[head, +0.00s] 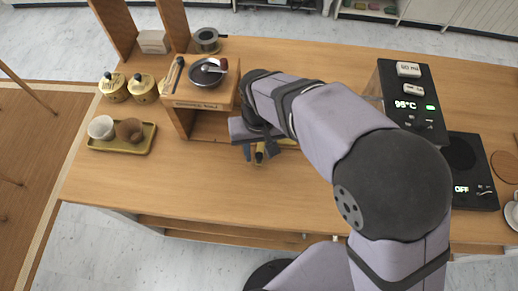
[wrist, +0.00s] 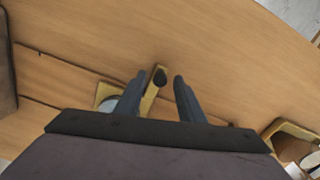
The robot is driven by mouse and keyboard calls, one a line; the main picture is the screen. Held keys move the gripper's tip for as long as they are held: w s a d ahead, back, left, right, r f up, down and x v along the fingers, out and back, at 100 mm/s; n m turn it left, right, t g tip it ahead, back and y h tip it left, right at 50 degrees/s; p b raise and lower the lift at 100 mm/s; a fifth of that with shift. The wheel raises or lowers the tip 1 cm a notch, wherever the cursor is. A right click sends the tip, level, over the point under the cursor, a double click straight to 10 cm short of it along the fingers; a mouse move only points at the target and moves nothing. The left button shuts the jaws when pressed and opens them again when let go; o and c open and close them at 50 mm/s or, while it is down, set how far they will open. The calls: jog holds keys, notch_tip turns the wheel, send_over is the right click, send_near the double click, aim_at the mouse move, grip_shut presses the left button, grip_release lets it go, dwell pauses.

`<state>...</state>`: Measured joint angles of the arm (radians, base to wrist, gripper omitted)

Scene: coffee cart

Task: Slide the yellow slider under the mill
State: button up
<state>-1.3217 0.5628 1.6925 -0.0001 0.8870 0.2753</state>
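The mill (head: 203,98) is a wooden stand with an open space beneath it and a dark bowl and crank on top. The yellow slider (head: 259,161) lies on the counter to the right of the mill, partly hidden by my arm in the head view. In the wrist view its yellow bar (wrist: 149,102) with a black knob shows between my fingers, and a wider part with a pale round thing is partly covered by one finger. My gripper (wrist: 159,79) is open, with one finger on each side of the bar. Whether the fingers touch it cannot be told.
A yellow tray (head: 137,149) with a white cup and a brown thing lies left of the mill. Two yellow canisters (head: 129,88) stand behind the tray. A black device reading 95°C (head: 410,104) and a black scale (head: 470,172) stand at the right. The front counter is clear.

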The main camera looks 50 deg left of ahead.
jog(key=shift+f, duration=0.4)
jog(key=shift+c, duration=0.3)
grip_shut()
jog(key=shift+s+a+p, duration=0.4)
jog(key=shift+s+a, duration=1.25)
jog(key=shift+a, duration=0.05)
jog(key=shift+o, duration=0.3)
grip_release()
